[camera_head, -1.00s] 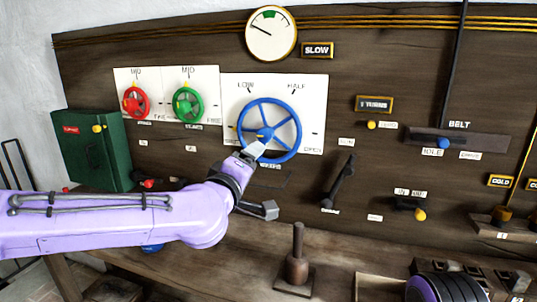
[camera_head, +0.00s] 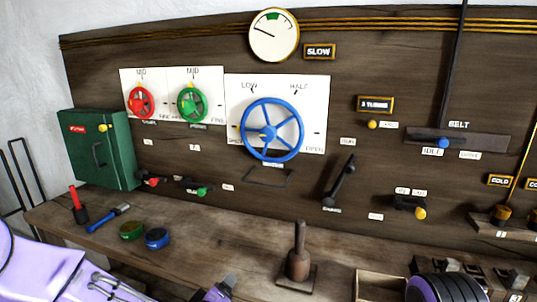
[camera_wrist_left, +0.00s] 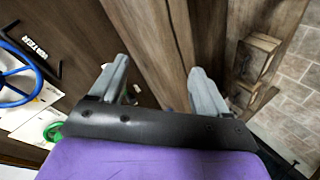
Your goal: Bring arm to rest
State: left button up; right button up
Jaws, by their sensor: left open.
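My left arm (camera_head: 50,270) is purple and lies low at the bottom left of the head view. My left gripper (camera_head: 226,286) is at the bottom edge there, partly cut off, in front of the bench and clear of the panel's wheels. In the left wrist view the gripper (camera_wrist_left: 160,68) shows two grey fingers spread apart with nothing between them. The blue wheel (camera_head: 270,130) on the panel is fully visible, and its rim (camera_wrist_left: 15,75) shows at the left of the wrist view.
A wooden bench (camera_head: 200,222) runs below the panel. On it are a wooden-handled post (camera_head: 298,255), a blue-handled tool (camera_head: 108,219), a green disc (camera_head: 132,230) and a blue disc (camera_head: 157,238). A black lever (camera_head: 340,182) juts from the panel. A green box (camera_head: 97,150) stands left.

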pick_arm(q)
jog(key=s+a+f+m+g+y, duration=0.1)
jog(key=s+a+f+g, duration=0.1)
jog(key=s+a+f, duration=0.5)
jog(key=s+a+f+g+y, duration=0.2)
jog(key=s+a+f+g, duration=0.1)
jog(key=s+f, duration=0.6)
jog(key=s+a+f+m+g, duration=0.1)
jog(key=s+a+f, duration=0.3)
jog(key=s, duration=0.4)
jog(key=s+a+f+m+g+y, duration=0.1)
jog(key=s+a+f+g, duration=0.2)
jog(key=s, duration=0.6)
jog(key=shift+a+f+y, duration=0.3)
jog(key=shift+a+f, duration=0.35)
jog(key=shift+f, duration=0.25)
